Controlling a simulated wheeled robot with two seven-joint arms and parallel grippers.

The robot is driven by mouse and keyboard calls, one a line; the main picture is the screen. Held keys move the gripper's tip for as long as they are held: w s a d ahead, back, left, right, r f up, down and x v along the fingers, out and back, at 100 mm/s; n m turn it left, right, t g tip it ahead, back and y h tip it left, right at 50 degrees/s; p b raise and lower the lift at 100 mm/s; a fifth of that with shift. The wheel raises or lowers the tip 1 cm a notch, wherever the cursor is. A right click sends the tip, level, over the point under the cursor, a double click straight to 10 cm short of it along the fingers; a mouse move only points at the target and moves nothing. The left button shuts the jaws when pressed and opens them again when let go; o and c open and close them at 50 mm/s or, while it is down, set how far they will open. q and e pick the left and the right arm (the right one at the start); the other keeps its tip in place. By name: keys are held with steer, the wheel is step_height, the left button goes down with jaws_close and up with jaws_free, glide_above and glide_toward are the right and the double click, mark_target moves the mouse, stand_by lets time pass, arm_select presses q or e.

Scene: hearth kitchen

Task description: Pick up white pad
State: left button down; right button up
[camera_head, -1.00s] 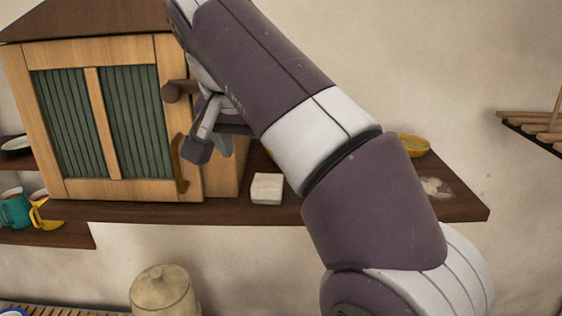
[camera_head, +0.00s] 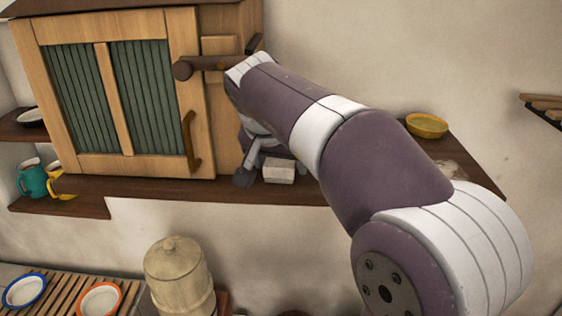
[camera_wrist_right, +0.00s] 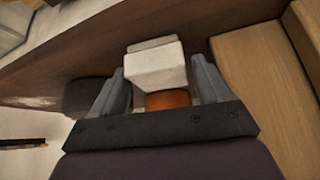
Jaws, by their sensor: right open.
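The white pad (camera_head: 279,172) is a small pale block on the dark wooden shelf, just right of the wooden cabinet. It also shows in the right wrist view (camera_wrist_right: 155,68), ahead of and partly between the fingertips. My right gripper (camera_head: 258,170) is close by the pad, at its left in the head view, and partly hidden by my arm. In the wrist view the right gripper (camera_wrist_right: 160,82) is open, its fingers on either side of the pad's near part. I cannot tell whether they touch it. My left gripper is not in view.
The cabinet (camera_head: 185,100) with its protruding wooden peg (camera_head: 205,64) and handle stands close left of the gripper. An orange thing (camera_wrist_right: 168,99) shows between the fingers. A yellow bowl (camera_head: 427,125) sits on the shelf's right part. A lidded jar (camera_head: 178,278) stands below.

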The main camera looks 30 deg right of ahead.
mark_target(279, 161)
steer(key=shift+s+a, duration=0.2)
steer(key=shift+c, duration=0.6)
steer(key=shift+w, duration=0.1)
steer(key=c, duration=0.7)
steer(key=shift+d, duration=0.1)
steer(key=shift+c, duration=0.2)
steer(key=shift+w+r+b, duration=0.1)
steer(key=shift+r+b, duration=0.25)
steer(key=shift+r, duration=0.2)
step_height(279, 161, up, 2)
steer(key=shift+r, duration=0.1)
steer(key=s+a+b, duration=0.7)
steer(key=s+a, duration=0.5)
steer(key=s, duration=0.1)
steer(key=shift+s, duration=0.15)
